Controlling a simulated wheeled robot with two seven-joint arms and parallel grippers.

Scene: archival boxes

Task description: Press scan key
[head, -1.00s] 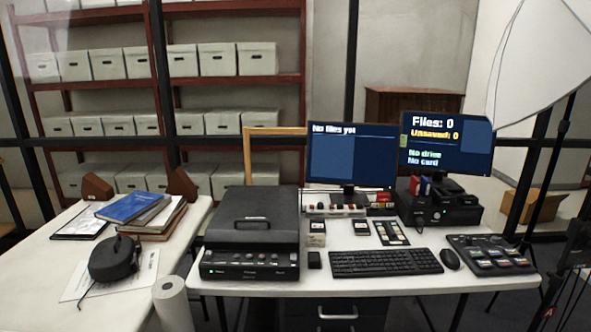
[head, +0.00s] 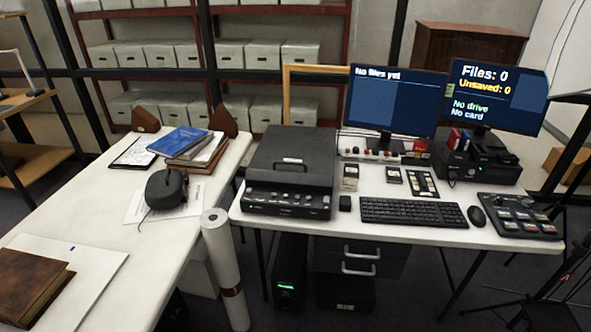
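A black flatbed scanner (head: 292,170) sits on the left end of the white desk, lid shut. Its front panel (head: 287,204) has a row of small keys and a green light at the left end; the key labels are too small to read. A control pad with several coloured keys (head: 517,215) lies at the desk's right end, its labels also unreadable. The left monitor (head: 392,100) reads "No files yet". The right monitor (head: 492,95) reads "Files: 0", "Unsaved: 0", "No drive", "No card". Neither of my grippers is in view.
A keyboard (head: 413,212) and mouse (head: 477,216) lie before the monitors. The left table (head: 180,233) holds books (head: 190,145), a dark round device (head: 166,189) and a brown leather book (head: 30,284). A paper roll (head: 225,270) stands between the tables. Boxed shelves line the back.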

